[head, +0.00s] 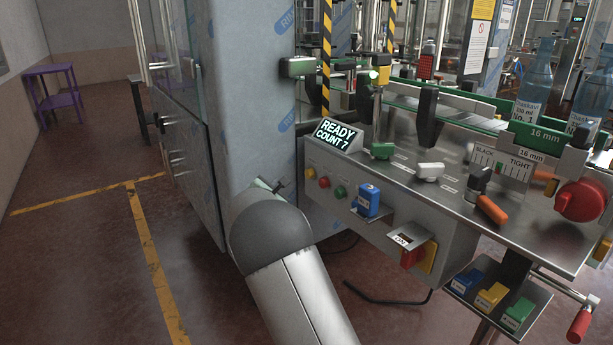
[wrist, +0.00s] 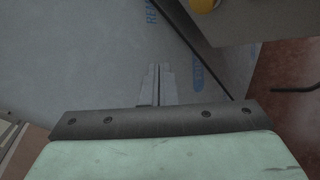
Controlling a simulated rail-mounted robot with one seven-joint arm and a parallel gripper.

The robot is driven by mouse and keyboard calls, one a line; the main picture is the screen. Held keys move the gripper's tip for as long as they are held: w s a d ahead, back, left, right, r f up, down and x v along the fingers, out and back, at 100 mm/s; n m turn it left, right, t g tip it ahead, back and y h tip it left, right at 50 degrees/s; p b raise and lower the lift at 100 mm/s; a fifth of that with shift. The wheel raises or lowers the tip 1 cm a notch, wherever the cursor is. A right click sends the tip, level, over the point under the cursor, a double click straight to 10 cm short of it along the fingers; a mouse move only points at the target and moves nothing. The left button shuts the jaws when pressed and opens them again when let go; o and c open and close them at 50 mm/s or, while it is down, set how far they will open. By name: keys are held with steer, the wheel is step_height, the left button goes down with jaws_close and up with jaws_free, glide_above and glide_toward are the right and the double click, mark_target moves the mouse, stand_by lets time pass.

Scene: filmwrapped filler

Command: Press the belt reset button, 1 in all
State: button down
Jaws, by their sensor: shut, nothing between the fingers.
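The front panel (head: 385,232) of the machine carries a yellow button (head: 310,173), a red button (head: 324,182) and a green button (head: 340,191) in a slanting row at its left end. Their labels are too small to read, so I cannot tell which is the belt reset button. My gripper (wrist: 160,68) is shut and empty, its fingers pointing toward the film-wrapped cabinet surface in the wrist view. In the head view my arm mostly hides the gripper, left of the buttons and apart from them. A yellow rounded thing (wrist: 203,5) shows at the wrist view's top edge.
A display (head: 336,136) reads READY COUNT 7. The film-wrapped cabinet (head: 235,90) stands behind my arm. Open floor lies to the left.

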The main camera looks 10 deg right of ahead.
mark_target(306, 174)
steer(key=w+d+b, duration=0.2)
steer(key=d, duration=0.5)
steer(key=shift+w, duration=0.4)
steer(key=shift+d, duration=0.1)
steer(key=shift+d+f, duration=0.1)
steer(key=shift+d, duration=0.05)
stand_by(1.5)
steer(key=shift+w+d+b, duration=0.15)
steer(key=shift+d+b, duration=0.1)
steer(key=shift+b, duration=0.2)
steer(key=shift+w+d+b, duration=0.3)
steer(key=shift+d+b, duration=0.2)
steer(key=shift+d, duration=0.35)
stand_by(0.9)
steer(key=shift+a, duration=0.15)
steer(key=shift+s+a, duration=0.25)
steer(key=shift+a, duration=0.3)
steer(key=shift+s+a, duration=0.2)
steer(key=shift+a, duration=0.3)
